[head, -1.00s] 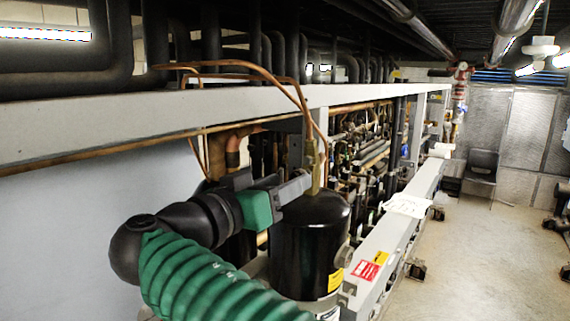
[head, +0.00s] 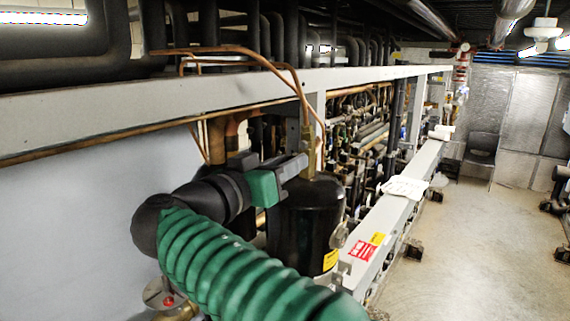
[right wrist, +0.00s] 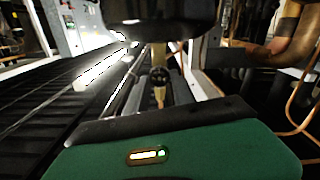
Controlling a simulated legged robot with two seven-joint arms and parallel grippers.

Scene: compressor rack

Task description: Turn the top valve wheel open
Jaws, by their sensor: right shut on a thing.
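My right gripper (head: 297,165) comes in from below on its green sleeved arm in the head view. Its grey fingers reach the brass valve fitting (head: 310,160) on top of a black upright tank (head: 302,225) and are shut on it. In the right wrist view, a small dark round part with a brass stem (right wrist: 160,95) sits between the fingers. A second valve with a red and white round wheel (head: 160,293) shows low at the left, apart from the gripper. My left gripper is not in view.
A long grey beam (head: 130,108) runs above the gripper, with thin copper tubes (head: 275,65) looping down to the fitting. A grey lower rail (head: 385,235) with a white sheet on it runs beside the tank. The floor (head: 470,250) at right is clear.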

